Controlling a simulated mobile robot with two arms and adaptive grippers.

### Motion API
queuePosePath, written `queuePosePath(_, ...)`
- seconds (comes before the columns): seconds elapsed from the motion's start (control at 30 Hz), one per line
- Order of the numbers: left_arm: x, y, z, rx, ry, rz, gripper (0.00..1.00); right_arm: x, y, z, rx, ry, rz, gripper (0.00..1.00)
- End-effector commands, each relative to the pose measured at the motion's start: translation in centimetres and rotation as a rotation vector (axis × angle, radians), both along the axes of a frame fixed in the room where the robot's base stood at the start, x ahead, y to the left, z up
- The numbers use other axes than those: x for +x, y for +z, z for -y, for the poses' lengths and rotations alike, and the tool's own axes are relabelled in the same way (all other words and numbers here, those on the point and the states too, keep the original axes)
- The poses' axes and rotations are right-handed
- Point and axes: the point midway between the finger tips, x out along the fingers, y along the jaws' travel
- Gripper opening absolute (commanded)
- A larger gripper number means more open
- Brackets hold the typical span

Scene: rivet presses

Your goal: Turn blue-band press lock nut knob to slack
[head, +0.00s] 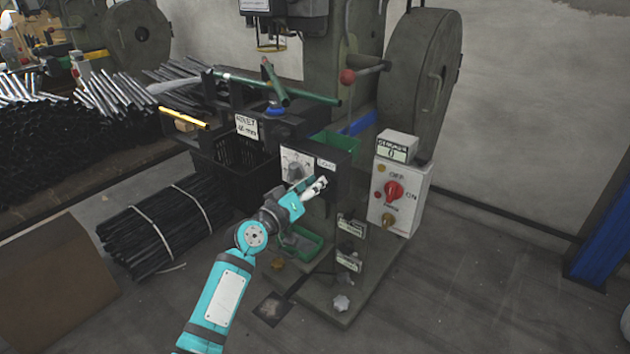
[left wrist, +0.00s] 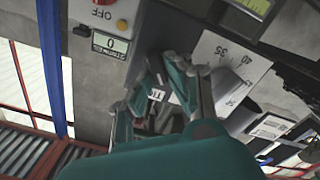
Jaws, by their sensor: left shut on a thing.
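The press (head: 355,50) stands at the centre right of the head view, with a blue band (head: 360,123) low on its body. A dark box on its front carries a white dial plate (head: 291,158) and a small white label (head: 325,163). My left gripper (head: 318,187) is at the box front just below that label, shut on the lock nut knob, which its fingers mostly hide. In the left wrist view the gripper (left wrist: 164,88) has its fingers around the knob, with part of the label (left wrist: 157,95) between them. My right gripper is not in view.
A control box (head: 398,195) with a red switch and counter stands right of the gripper. A green bin (head: 300,244) sits below it. Tied dark rods (head: 165,225) lie on the floor at left.

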Motion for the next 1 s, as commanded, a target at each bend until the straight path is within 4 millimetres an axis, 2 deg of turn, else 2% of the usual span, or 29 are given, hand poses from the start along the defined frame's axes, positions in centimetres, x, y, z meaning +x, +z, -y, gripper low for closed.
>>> queuePosePath(0.1, 0.0, 0.1, -0.1, -0.090, 0.001, -0.066, 0.00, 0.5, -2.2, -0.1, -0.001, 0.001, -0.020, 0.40)
queuePosePath(0.6, 0.2, -0.2, -0.3, -0.471, 0.002, -0.342, 0.00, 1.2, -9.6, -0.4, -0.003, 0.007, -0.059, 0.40)
queuePosePath(1.0, 0.2, -0.6, -0.4, -0.689, 0.003, -0.499, 0.00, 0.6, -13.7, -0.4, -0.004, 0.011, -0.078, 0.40)
